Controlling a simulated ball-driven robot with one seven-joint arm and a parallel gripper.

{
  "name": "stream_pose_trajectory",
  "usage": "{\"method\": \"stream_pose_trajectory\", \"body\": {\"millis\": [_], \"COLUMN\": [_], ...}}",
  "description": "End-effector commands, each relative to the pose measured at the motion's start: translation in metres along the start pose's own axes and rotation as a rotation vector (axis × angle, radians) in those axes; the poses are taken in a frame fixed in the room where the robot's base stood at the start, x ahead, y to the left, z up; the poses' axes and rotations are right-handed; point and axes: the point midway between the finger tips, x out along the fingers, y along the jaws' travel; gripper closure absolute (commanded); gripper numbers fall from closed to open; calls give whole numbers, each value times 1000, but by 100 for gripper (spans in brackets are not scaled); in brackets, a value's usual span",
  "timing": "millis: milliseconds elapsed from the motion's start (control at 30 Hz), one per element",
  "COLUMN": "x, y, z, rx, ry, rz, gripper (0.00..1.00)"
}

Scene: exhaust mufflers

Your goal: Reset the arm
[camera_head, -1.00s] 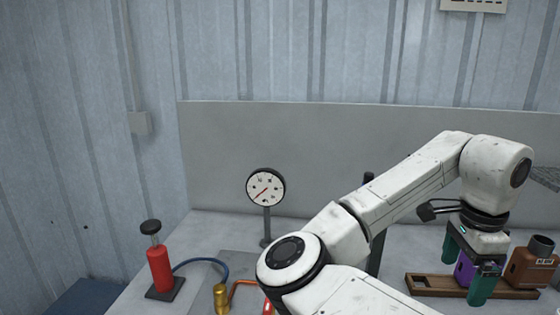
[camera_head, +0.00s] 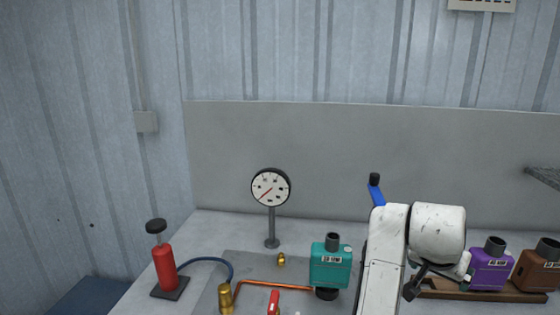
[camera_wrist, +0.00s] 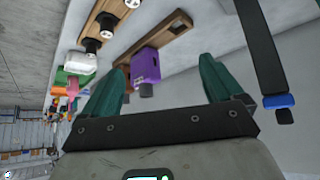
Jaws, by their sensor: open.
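My gripper (camera_wrist: 160,70) is open and empty in the wrist view, its two teal fingers spread apart. The purple muffler (camera_wrist: 146,66) shows between and beyond the fingers, apart from them. In the head view my white arm is folded at the lower right and mostly hides the gripper. The purple muffler (camera_head: 491,268) sits upright on the wooden rack (camera_head: 455,293), right of my wrist. The brown muffler (camera_head: 538,268) sits at that rack's right end. A teal muffler (camera_head: 330,268) stands on the bench left of my arm.
A dial gauge (camera_head: 270,188) on a post, a red hand pump (camera_head: 163,268) with a blue hose, brass fittings and a copper pipe (camera_head: 265,284) occupy the bench's left and middle. A blue lever (camera_head: 375,192) rises behind my arm. A grey panel (camera_head: 330,150) backs the bench.

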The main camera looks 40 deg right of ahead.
Motion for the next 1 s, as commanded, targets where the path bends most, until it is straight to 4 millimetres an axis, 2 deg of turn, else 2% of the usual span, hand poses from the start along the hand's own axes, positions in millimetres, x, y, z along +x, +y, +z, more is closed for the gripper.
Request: {"method": "stream_pose_trajectory", "body": {"millis": [167,267,433,600,733,800,900,1000], "x": [19,28,43,49,46,42,38,36], "y": [-25,-36,-39,-18,9,21,33,38], "z": [50,89,173,272,336,360,381,390], "rx": [-334,-520,-830,-1112,-1268,-1323,-1368,-1386], "ry": [28,15,-59,-193,-305,-352,-398,-418], "rz": [-83,-140,-247,-370,-456,-492,-525,-539], "gripper": [7,7,7,7,7,7,7,7]}}
